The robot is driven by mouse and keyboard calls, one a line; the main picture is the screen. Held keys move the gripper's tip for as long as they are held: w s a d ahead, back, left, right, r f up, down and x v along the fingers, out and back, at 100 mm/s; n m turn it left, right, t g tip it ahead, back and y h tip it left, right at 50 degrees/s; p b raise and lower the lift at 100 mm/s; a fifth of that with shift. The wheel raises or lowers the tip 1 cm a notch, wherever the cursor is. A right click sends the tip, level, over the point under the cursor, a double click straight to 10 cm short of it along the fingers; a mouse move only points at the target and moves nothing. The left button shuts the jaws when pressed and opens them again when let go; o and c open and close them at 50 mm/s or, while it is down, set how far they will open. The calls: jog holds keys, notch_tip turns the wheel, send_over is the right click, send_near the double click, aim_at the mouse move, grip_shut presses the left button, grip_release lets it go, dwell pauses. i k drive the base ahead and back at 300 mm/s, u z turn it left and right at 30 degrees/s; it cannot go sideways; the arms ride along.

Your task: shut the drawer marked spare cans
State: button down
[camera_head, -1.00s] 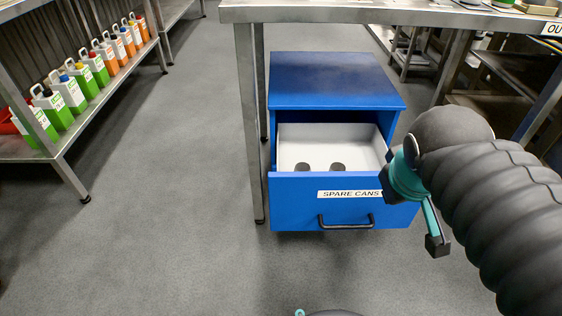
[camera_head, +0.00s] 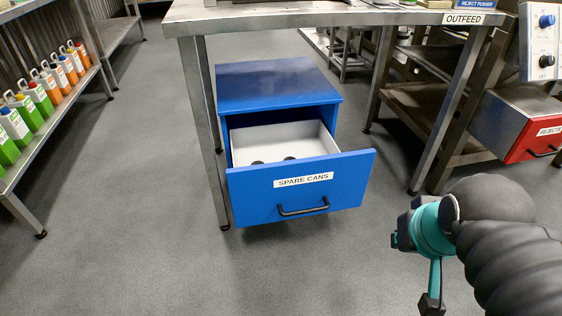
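The blue drawer marked SPARE CANS (camera_head: 340,190) stands partly open in a blue cabinet (camera_head: 278,82) under a metal table. Its black bar handle (camera_head: 303,208) is on the front. Its white inside (camera_head: 300,137) shows, with the dark round tops of two cans (camera_head: 290,158) behind the front panel. My gripper (camera_head: 430,275), teal and black, is at the lower right, to the right of the drawer front and apart from it in the picture. A black-tipped part points down; whether its fingers are open or shut is not clear.
A metal table (camera_head: 260,15) with an OUTFEED sign stands over the cabinet, one leg (camera_head: 205,130) close at its left. A red REJECTS drawer (camera_head: 535,140) is at the right. A shelf (camera_head: 60,110) of bottles stands left. Grey floor (camera_head: 130,230) in front is clear.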

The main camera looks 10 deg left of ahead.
aim_at(322, 178)
jog(key=z, duration=0.95)
jog(key=i, duration=1)
jog(key=u, duration=1.75)
